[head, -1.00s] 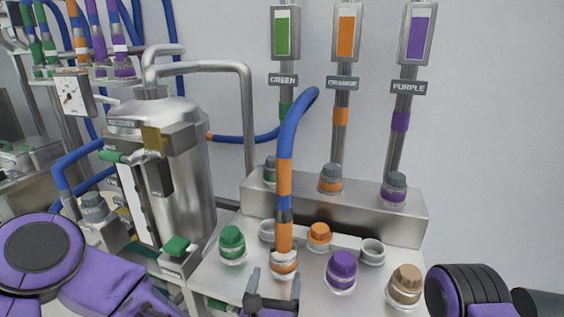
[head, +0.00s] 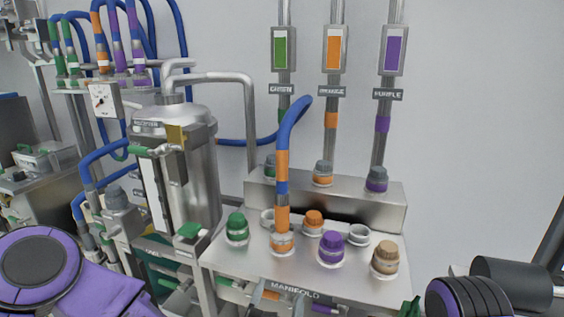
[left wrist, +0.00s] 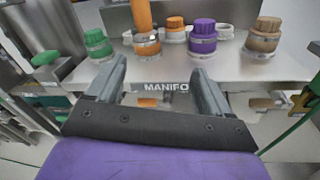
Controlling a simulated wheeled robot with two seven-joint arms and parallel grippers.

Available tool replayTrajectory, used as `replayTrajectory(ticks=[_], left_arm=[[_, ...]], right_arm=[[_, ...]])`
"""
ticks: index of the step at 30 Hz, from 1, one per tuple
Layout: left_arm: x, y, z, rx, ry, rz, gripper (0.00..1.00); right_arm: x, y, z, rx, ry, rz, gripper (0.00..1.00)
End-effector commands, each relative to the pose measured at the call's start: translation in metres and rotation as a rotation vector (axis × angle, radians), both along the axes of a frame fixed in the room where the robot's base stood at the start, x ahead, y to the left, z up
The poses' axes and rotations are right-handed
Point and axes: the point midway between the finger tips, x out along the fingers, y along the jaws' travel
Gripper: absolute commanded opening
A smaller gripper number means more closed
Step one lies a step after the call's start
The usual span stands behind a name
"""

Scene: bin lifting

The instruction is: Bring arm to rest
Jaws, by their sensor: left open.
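My left gripper (head: 282,292) is at the bottom centre of the head view, in front of the manifold's front edge. In the left wrist view its two fingers (left wrist: 158,72) stand apart with nothing between them, pointing at the manifold (head: 235,258). The blue hose with orange bands (head: 282,170) stands upright in an orange-banded port on the manifold and curves over at its top. The hose's lower end also shows in the left wrist view (left wrist: 142,15), apart from the fingers. My right gripper is not in view.
Green (head: 237,228), orange (head: 313,222), purple (head: 330,247) and tan (head: 385,258) caps sit on the manifold. A steel tank (head: 195,170) stands at left. Labelled pipes (head: 333,50) rise behind. Bare wall (head: 480,130) fills the right.

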Motion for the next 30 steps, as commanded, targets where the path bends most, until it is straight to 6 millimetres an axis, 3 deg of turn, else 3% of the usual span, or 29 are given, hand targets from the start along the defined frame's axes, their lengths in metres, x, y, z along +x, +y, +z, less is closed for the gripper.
replayTrajectory(ticks=[5,8,14,18,21,24,27,30], left_arm=[[-0.007,0.001,-0.024,0.31,0.013,-0.062,0.81],[-0.016,0.009,-0.055,0.571,0.041,-0.125,0.81],[-0.056,0.053,-0.152,1.188,0.155,-0.36,0.81],[-0.117,0.118,-0.234,1.647,0.291,-0.674,0.81],[-0.171,0.177,-0.277,1.882,0.404,-0.934,0.81],[-0.222,0.232,-0.3,2.004,0.532,-1.139,0.81],[-0.257,0.274,-0.308,2.046,0.657,-1.227,0.81],[-0.275,0.295,-0.311,2.07,0.714,-1.271,0.81]], right_arm=[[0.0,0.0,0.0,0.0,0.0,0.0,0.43],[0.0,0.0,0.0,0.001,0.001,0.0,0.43],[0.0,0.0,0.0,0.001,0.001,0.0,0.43],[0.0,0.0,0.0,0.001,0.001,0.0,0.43],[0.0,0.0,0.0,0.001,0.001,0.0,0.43],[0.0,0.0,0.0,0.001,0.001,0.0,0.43],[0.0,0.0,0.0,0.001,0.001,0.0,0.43],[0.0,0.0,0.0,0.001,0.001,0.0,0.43]])
